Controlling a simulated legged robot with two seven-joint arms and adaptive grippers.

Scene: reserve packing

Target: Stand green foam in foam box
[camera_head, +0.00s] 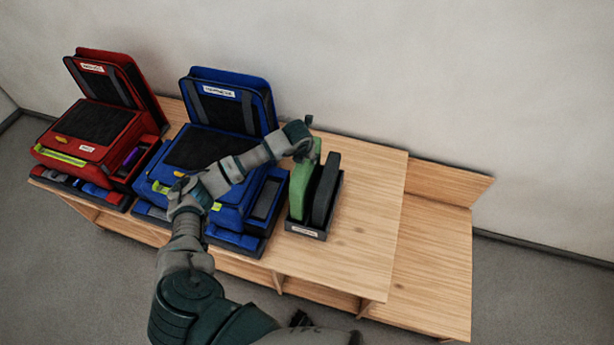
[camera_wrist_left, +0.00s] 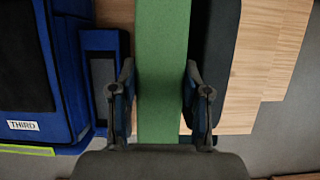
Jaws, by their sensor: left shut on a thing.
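The green foam (camera_head: 301,187) stands upright in the left part of the foam box (camera_head: 307,232), a dark tray with a white label on its front. A dark grey foam piece (camera_head: 325,190) stands upright beside it on the right. My left gripper (camera_head: 306,150) is at the top of the green foam. In the left wrist view the fingers of my left gripper (camera_wrist_left: 163,105) are on both sides of the green foam (camera_wrist_left: 162,60) and shut on it. Whether the foam's lower edge touches the box floor is hidden. My right gripper is not in view.
A blue bag (camera_head: 205,150) with its lid up stands left of the box, with a narrow blue pouch (camera_head: 265,198) between them. A red bag (camera_head: 90,135) stands farther left. The wooden table (camera_head: 368,205) is clear on the right, with a lower wooden surface (camera_head: 435,250) beyond.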

